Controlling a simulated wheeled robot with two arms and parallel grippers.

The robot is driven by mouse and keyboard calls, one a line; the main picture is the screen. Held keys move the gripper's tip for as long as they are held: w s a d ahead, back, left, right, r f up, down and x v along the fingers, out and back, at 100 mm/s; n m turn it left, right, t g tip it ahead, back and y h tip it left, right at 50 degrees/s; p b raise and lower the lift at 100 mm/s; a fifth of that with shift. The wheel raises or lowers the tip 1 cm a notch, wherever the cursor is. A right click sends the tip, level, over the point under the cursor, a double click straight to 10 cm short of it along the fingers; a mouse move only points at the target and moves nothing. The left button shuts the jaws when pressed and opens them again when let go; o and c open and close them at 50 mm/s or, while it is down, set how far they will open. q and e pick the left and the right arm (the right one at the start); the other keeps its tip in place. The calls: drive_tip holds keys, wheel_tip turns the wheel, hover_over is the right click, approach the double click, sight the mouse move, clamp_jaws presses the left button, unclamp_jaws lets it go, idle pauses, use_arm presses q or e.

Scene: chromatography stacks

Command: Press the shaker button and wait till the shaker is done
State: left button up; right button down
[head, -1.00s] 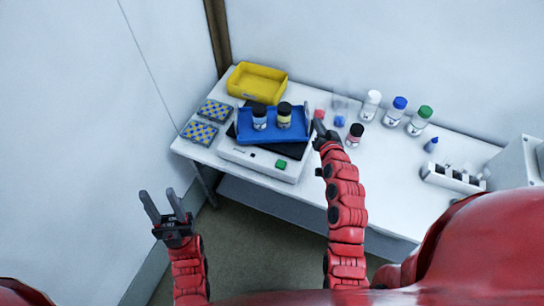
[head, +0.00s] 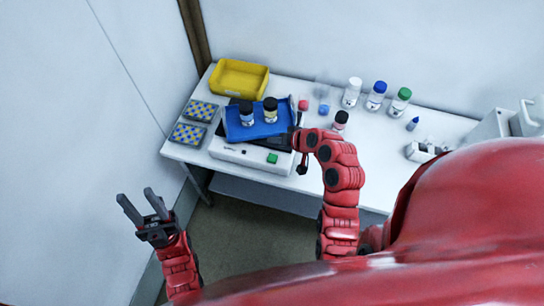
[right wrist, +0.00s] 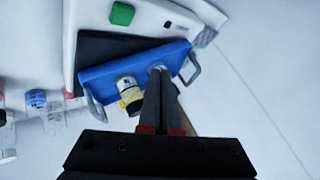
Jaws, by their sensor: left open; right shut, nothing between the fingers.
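The shaker (head: 228,151) is a white box with a dark top and a green button (head: 272,158) on its front; the button also shows at the top of the right wrist view (right wrist: 122,13). A blue tray (head: 262,130) sits on it, holding two dark-capped bottles, one white-labelled (head: 247,117) and one yellowish (head: 270,113). My right gripper (head: 292,136) is shut and empty at the tray's right end, away from the button. In the right wrist view its fingers (right wrist: 160,80) overlap the tray and hide part of a bottle. My left gripper (head: 136,200) is open and empty, off the table at lower left.
A yellow bin (head: 240,90) stands behind the shaker, with two blue-and-yellow racks (head: 188,134) to its left. Several bottles, including a blue-capped one (head: 376,95), stand at the right. The white table (head: 365,160) has free room right of the shaker.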

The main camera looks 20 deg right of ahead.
sight(275, 160)
drive_tip(key=shift+f, duration=0.1)
drive_tip(key=shift+f+b, duration=2.5)
drive_tip(key=shift+f, duration=1.8)
drive_tip(key=shift+f+b, duration=0.45)
